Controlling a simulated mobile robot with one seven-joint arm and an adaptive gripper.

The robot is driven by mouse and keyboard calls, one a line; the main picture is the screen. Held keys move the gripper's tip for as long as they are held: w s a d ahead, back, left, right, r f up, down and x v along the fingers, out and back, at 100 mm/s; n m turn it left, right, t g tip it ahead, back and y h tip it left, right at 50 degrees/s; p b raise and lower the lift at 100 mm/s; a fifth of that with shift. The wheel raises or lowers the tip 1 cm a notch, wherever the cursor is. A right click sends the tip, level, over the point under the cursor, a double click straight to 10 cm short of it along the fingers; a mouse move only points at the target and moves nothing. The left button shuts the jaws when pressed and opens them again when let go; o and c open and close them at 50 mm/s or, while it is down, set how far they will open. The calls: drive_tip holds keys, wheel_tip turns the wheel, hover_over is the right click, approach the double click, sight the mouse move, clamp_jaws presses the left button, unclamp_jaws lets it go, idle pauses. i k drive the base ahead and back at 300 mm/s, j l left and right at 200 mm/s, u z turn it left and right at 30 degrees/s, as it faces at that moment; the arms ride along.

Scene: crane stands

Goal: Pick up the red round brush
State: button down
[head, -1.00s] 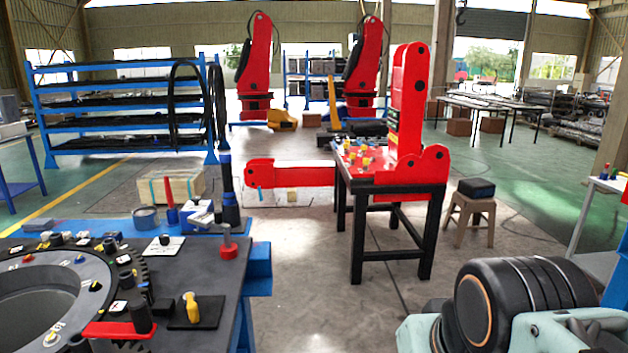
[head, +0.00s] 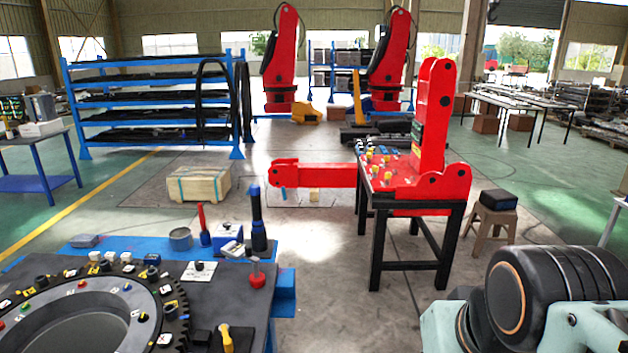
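A small red round piece with a thin upright stem (head: 257,279) stands on the right edge of the dark workbench (head: 238,300) at the lower left; it may be the red round brush, but it is too small to be sure. A slim upright tool with a red upper part and blue lower part (head: 204,226) stands farther back on the blue strip of the same bench. My gripper is not in view. Part of my arm shows at the lower right, well apart from both red items.
A large dark gear ring (head: 75,320) fills the bench's near left. A tall black-and-blue tool (head: 257,220), a grey tin (head: 180,239) and a yellow-handled item (head: 226,338) stand around it. A red crane stand (head: 435,120) is on a black table (head: 415,265). Open floor lies between the bench and table.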

sight(201, 214)
drive_tip(key=i+l, duration=0.15)
drive_tip(key=i, duration=0.2)
drive_tip(key=i+l, duration=0.15)
drive_tip(key=i, duration=0.2)
drive_tip(key=i+l+u, duration=0.1)
drive_tip(key=u, duration=0.3)
drive_tip(key=i+l+u, duration=0.2)
drive_tip(key=u, duration=0.2)
drive_tip(key=i+u, duration=0.1)
drive_tip(key=u, duration=0.7)
drive_tip(key=i+l+z, duration=0.5)
drive_tip(key=l, duration=0.2)
drive_tip(key=i+l+z, duration=0.5)
drive_tip(key=i+l+u, duration=0.2)
drive_tip(key=i, duration=0.3)
drive_tip(key=i+l+u, duration=0.2)
drive_tip(key=i, duration=0.3)
